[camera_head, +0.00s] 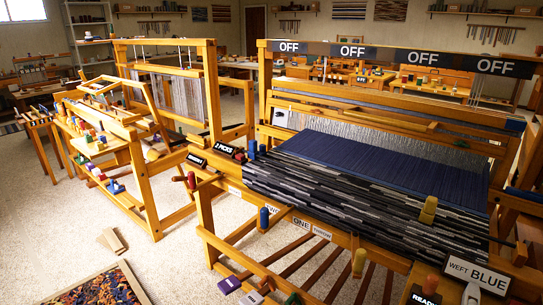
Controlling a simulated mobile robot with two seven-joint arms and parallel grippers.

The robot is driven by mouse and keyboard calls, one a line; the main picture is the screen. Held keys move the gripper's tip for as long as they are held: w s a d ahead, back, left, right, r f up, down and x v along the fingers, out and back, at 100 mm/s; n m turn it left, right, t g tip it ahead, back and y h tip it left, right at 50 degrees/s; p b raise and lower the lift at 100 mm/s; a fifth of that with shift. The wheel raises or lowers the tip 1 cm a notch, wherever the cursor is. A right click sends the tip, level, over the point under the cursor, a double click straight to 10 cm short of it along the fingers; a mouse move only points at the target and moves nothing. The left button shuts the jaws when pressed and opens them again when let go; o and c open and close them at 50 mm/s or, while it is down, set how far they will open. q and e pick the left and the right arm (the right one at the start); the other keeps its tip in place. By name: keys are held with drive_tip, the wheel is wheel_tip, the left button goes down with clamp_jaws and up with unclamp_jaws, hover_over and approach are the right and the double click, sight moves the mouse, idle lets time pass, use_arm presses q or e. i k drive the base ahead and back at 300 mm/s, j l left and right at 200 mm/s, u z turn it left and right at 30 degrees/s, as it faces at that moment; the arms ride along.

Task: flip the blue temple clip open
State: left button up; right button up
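The near right loom (330,235) carries dark blue warp (380,160) and grey-black striped cloth (350,195). Small blue pieces (252,148) stand at the cloth's left edge, and a yellow piece (428,210) stands near its right side. A blue peg-like piece (264,218) is on the front frame. A long blue piece (525,195) lies at the far right edge. I cannot tell which blue piece is the temple clip, or whether it is open or shut. Neither of my grippers shows.
"OFF" signs (351,51) line the loom's top beam. A second loom (150,130) stands at left with a cluttered bench.

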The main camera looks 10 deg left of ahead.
sight(262, 148)
drive_tip(key=i+j+u, duration=0.4)
drive_tip(key=j, duration=0.2)
drive_tip(key=i+j+u, duration=0.7)
drive_tip(key=i+u, duration=0.15)
drive_tip(key=i, duration=0.15)
drive_tip(key=i+j+u, duration=0.1)
drive_tip(key=i+u, duration=0.3)
drive_tip(key=i, duration=0.15)
drive_tip(key=i+z, duration=0.3)
drive_tip(key=z, duration=0.15)
drive_tip(key=i+j+z, duration=0.15)
drive_tip(key=i+z, duration=0.15)
drive_tip(key=z, duration=0.15)
drive_tip(key=i+j+z, duration=0.25)
drive_tip(key=z, duration=0.2)
drive_tip(key=i+z, duration=0.1)
drive_tip(key=z, duration=0.3)
drive_tip(key=i+j+z, duration=0.1)
drive_tip(key=z, duration=0.3)
drive_tip(key=j+z, duration=0.2)
drive_tip(key=z, duration=0.2)
drive_tip(key=i+j+z, duration=0.1)
drive_tip(key=z, duration=0.3)
drive_tip(key=i+j+z, duration=0.1)
drive_tip(key=j+z, duration=0.15)
drive_tip(key=z, duration=0.15)
drive_tip(key=j+z, duration=0.25)
drive_tip(key=z, duration=0.2)
drive_tip(key=j+z, duration=0.9)
